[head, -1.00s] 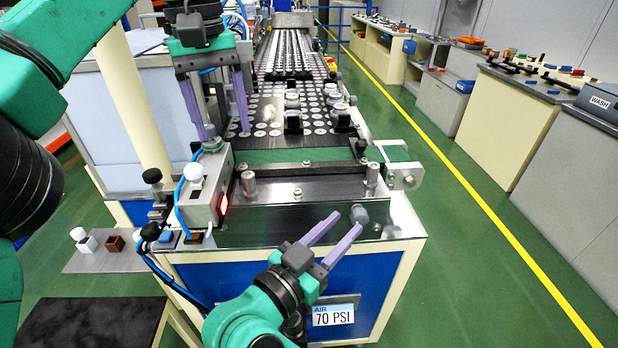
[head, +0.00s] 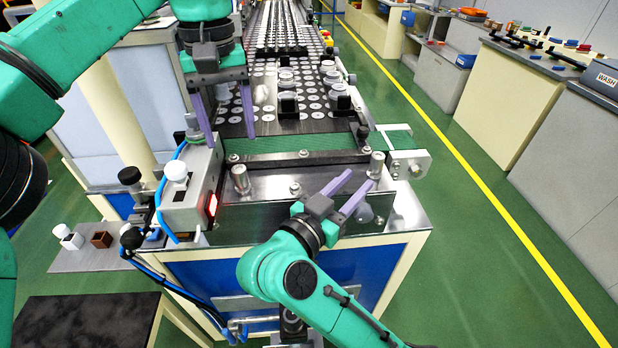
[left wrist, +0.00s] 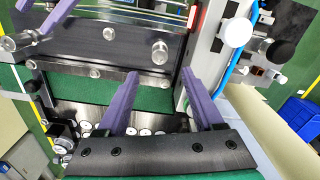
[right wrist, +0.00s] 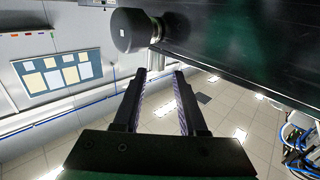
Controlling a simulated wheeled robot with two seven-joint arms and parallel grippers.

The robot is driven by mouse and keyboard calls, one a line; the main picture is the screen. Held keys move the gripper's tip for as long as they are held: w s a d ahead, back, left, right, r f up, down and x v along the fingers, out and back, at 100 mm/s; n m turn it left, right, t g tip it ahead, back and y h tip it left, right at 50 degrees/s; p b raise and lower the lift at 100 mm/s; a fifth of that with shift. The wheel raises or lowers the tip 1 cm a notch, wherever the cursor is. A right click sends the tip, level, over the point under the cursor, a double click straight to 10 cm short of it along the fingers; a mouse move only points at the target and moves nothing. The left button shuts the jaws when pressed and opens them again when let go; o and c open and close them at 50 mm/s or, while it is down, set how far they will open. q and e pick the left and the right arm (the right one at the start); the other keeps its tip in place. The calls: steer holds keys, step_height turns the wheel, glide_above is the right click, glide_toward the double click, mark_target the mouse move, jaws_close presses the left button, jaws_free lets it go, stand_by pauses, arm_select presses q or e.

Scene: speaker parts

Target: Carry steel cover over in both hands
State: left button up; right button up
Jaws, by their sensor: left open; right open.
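The steel cover appears to be the shiny plate (head: 300,186) across the front end of the machine, with a left steel post (head: 241,180) and a right steel post (head: 377,165). The left wrist view shows this plate (left wrist: 115,38) along its top. My left gripper (head: 229,138) points down, open and empty, above and behind the left post. It also shows in the left wrist view (left wrist: 160,75). My right gripper (head: 358,178) is open and empty, close by the right post. In the right wrist view its fingers (right wrist: 160,72) point toward a dark knob (right wrist: 132,32); whether they touch anything is unclear.
A grey box with a red light (head: 195,190) stands just left of the plate. A conveyor with pale discs (head: 275,105) runs behind. A steel bracket (head: 410,163) juts out at the right. A low shelf (head: 95,256) with small blocks is at left. Green floor right is clear.

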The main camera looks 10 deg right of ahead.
mark_target(239, 168)
arm_select(q)
steer(key=f, duration=0.8)
steer(key=shift+s+f, duration=0.2)
steer(key=shift+f, duration=0.15)
arm_select(e)
steer(key=x, duration=0.8)
steer(key=shift+w+d+r, duration=0.1)
steer(key=shift+w+d, duration=0.05)
steer(key=shift+d, duration=0.15)
arm_select(q)
steer(key=shift+s, duration=0.1)
steer(key=c, duration=0.7)
arm_select(e)
jaws_close()
arm_select(q)
jaws_close()
steer(key=shift+r, duration=0.2)
